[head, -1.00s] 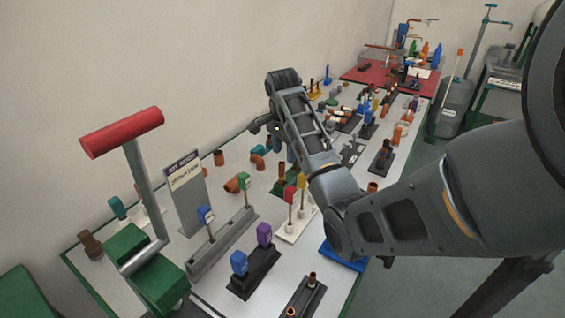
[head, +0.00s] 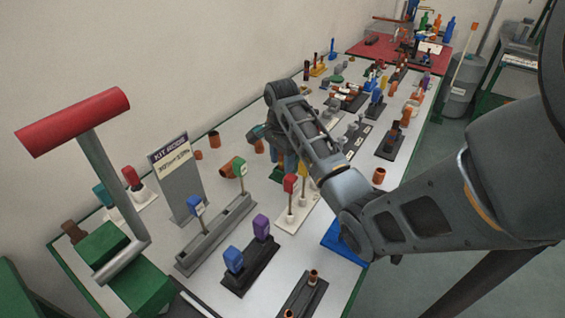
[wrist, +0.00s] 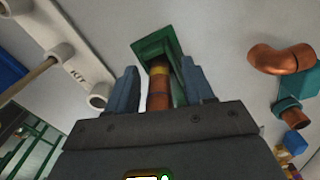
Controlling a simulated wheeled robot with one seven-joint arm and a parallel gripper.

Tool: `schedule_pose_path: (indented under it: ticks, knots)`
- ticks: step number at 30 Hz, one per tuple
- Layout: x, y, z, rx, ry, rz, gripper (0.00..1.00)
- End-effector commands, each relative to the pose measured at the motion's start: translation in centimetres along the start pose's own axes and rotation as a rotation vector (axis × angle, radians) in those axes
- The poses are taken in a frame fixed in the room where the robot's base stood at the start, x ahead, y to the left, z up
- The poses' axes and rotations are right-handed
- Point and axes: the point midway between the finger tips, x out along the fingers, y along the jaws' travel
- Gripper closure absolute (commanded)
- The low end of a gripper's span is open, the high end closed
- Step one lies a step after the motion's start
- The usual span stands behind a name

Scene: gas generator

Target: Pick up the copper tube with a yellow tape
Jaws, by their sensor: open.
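In the wrist view, the copper tube (wrist: 158,88) with a band of yellow tape stands in a green holder (wrist: 150,45). My gripper (wrist: 159,68) is open, with one finger on each side of the tube in that view. I cannot tell whether either finger touches it. In the head view, my gripper (head: 275,148) is low over the white table, mostly behind my own arm. The tube cannot be made out there.
In the wrist view, a white rack (wrist: 55,55) lies to the left and a copper elbow (wrist: 280,60) to the right. In the head view, a sign (head: 178,170) and a grey rack (head: 215,235) stand closer to me.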

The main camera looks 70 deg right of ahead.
Motion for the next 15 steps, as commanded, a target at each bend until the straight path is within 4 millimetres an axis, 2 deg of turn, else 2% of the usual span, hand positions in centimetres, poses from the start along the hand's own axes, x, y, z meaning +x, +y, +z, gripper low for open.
schedule_pose_path:
  ticks: [7, 15]
  knots:
    - [-0.01, 0.00, 0.07, -0.001, 0.000, 0.000, 0.48]
    - [-0.01, -0.01, 0.06, -0.001, 0.000, 0.000, 0.73]
